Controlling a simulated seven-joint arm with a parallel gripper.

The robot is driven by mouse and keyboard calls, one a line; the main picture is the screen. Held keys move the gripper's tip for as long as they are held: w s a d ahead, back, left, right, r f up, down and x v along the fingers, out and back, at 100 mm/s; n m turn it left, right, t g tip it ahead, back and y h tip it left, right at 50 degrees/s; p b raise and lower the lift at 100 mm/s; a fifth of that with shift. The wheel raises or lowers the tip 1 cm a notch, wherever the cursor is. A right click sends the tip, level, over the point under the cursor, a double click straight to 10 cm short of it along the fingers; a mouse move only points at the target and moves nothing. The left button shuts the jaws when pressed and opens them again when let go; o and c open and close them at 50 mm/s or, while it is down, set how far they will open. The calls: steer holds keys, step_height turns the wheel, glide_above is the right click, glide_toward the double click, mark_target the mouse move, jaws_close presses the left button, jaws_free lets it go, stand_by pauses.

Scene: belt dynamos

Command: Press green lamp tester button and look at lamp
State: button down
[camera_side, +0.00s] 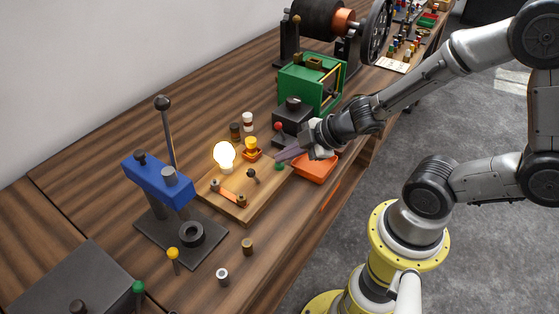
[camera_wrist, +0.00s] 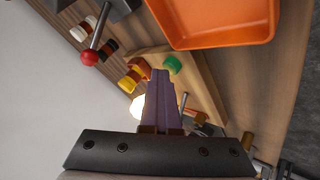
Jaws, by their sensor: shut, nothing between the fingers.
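The lamp (camera_side: 224,155) on the board is lit and glows bright white-yellow. My gripper (camera_side: 282,156) is shut and empty, with its purple fingers pointing at the board. In the side view its tips are right by the green button. In the wrist view my gripper (camera_wrist: 161,73) has its tips just left of the green button (camera_wrist: 174,64); I cannot tell whether they touch it. The lamp's glow (camera_wrist: 138,106) shows there, partly hidden behind the fingers.
An orange tray (camera_side: 318,171) lies right of the board, under my gripper. A dark box with a red-knobbed lever (camera_side: 279,127) stands behind. A blue device on a stand (camera_side: 157,183) is at left. Small terminals, a green frame (camera_side: 312,83) and a belt machine share the bench.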

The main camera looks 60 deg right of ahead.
steer(key=shift+s+f, duration=0.3)
steer(key=shift+f, duration=0.05)
step_height(320, 180, up, 7)
steer(key=shift+w+f, duration=0.2)
stand_by(0.7)
step_height(320, 180, up, 8)
steer(key=f+m+t, duration=0.1)
steer(key=t, duration=0.1)
glide_above(285, 169)
steer(key=w, duration=0.1)
steer(key=s+d+r+m+h, duration=0.2)
steer(key=d+r+m+h, duration=0.2)
steer(key=r, duration=0.2)
steer(key=s+a+f+m+g+y, duration=0.1)
steer(key=s+f+m+g, duration=0.1)
steer(key=s, duration=0.4)
steer(key=s+a+f+m+g+y, duration=0.1)
steer(key=s+a+f+m+g, duration=0.1)
steer(key=s, duration=0.5)
steer(key=shift+s+m+g, duration=0.2)
steer(key=shift+m+g, duration=0.5)
steer(key=shift+m, duration=0.5)
